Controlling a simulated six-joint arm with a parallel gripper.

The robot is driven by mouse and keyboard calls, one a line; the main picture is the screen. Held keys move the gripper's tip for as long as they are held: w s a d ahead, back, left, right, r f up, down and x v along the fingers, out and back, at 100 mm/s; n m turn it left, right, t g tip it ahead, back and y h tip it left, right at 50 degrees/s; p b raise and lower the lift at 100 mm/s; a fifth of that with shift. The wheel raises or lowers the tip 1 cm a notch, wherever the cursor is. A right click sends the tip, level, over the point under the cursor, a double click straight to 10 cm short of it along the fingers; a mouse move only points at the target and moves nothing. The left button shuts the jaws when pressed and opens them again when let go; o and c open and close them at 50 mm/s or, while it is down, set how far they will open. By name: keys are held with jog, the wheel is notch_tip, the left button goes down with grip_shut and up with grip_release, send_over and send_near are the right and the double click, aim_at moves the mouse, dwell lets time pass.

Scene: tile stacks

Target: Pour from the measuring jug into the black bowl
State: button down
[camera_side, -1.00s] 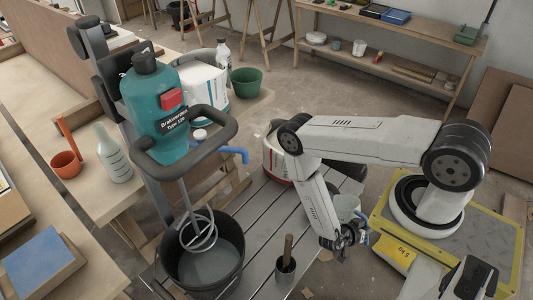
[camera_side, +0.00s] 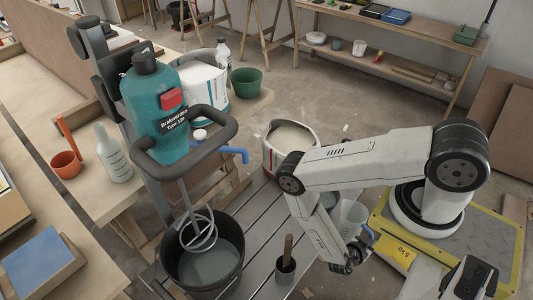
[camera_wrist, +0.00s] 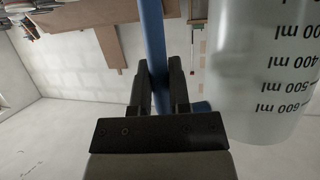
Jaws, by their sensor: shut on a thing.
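The measuring jug (camera_side: 352,216) is translucent and pale, with a blue handle (camera_wrist: 151,35). My gripper (camera_wrist: 159,72) is shut on this handle; its fingers sit on either side of the blue bar. The jug's black ml marks show beside it in the wrist view (camera_wrist: 275,80). In the side view my gripper (camera_side: 360,247) is at the jug's lower side, partly hidden by my arm. The jug looks roughly upright; its contents cannot be made out. The black bowl (camera_side: 236,278) stands well to the left, with grey material inside and the mixer's whisk (camera_side: 200,232) in it.
A teal mixer (camera_side: 150,100) hangs above the bowl. A small dark pot (camera_side: 285,277) with a wooden-handled tool stands between bowl and jug on the slatted bench (camera_side: 247,205). A white bucket (camera_side: 283,160) stands behind. A yellow-edged base plate (camera_side: 400,240) is at right.

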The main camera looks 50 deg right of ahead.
aim_at(372, 235)
jog(key=shift+f, duration=0.15)
jog(key=shift+r, duration=2.55)
